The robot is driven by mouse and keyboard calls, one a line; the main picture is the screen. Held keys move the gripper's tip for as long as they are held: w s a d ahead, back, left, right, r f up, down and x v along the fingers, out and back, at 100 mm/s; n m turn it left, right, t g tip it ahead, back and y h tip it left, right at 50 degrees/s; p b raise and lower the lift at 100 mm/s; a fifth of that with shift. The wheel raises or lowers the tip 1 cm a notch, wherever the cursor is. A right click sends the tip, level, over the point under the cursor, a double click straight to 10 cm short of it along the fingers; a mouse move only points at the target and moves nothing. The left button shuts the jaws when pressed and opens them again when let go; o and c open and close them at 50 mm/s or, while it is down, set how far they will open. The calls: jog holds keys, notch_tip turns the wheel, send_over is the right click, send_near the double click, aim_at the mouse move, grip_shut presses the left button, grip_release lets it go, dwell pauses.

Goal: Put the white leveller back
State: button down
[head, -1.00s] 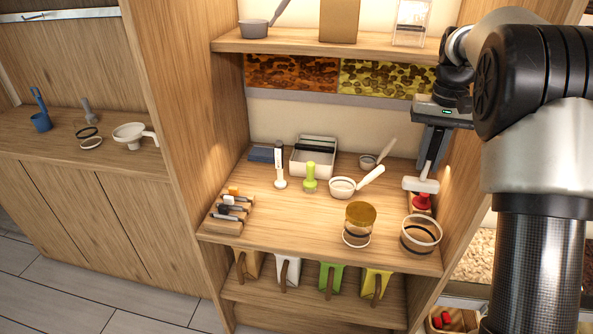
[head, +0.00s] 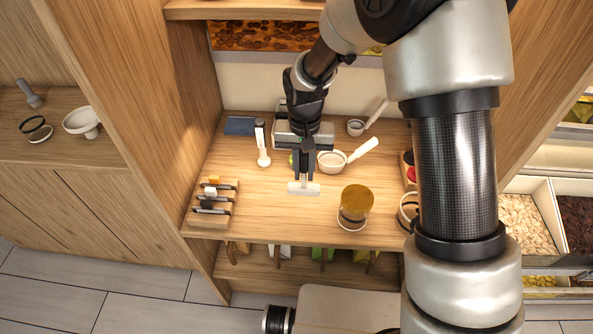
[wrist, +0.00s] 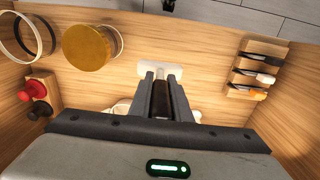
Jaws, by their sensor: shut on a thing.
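The white leveller (head: 303,189), a T-shaped tool with a wide white bar, hangs bar-down from my gripper (head: 304,172), over the middle of the wooden counter. My gripper is shut on its handle. In the wrist view the white leveller (wrist: 153,71) shows just beyond the fingertips of my gripper (wrist: 161,82), which hide most of the handle. At the counter's right side is a wooden holder (head: 407,172) with a red-topped tool; in the wrist view a red knob (wrist: 36,89) and a dark knob stand there.
A gold-lidded jar (head: 356,200) stands right of the leveller. My arm partly covers a clear ring-shaped container (head: 408,211).

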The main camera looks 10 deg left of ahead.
jog(key=shift+s+a+f, duration=0.25)
jog(key=shift+s+a, duration=0.15)
jog(key=shift+s, duration=0.2)
jog(key=shift+s+a+f, duration=0.25)
jog(key=shift+s+a, duration=0.1)
jog(key=shift+s, duration=0.25)
jog(key=shift+f, duration=0.1)
jog(key=shift+f+b, duration=2.4)
jog(key=shift+f, duration=0.45)
jog(key=shift+f+b, duration=1.05)
jog(key=shift+b, duration=0.1)
jog(key=c, duration=1.6)
grip_release()
jog(key=shift+o, duration=0.2)
